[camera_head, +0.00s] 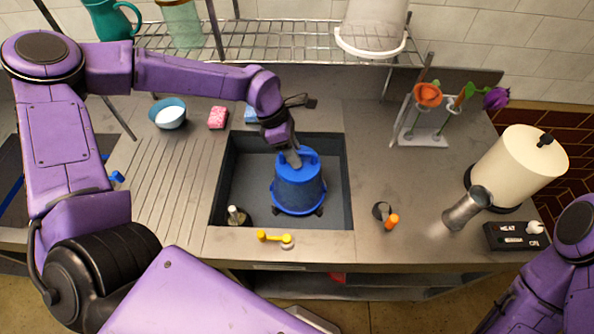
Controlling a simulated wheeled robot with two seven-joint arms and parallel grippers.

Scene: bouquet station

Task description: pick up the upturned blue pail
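The blue pail (299,190) stands upturned in the sink, its wide rim down and its narrower base up. A raised blue part shows on its top. Dark feet or supports show beneath the rim. My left gripper (293,158) points down at the top of the pail, at the left of the raised part. It overlaps the pail in the picture; whether it touches or grips it is unclear. My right arm shows at the lower right, but its gripper is outside the view.
The sink (246,172) has raised walls around the pail. A yellow tap lever (270,237) is at its front edge. A wire rack (270,42) spans the back. The left drainboard is mostly clear.

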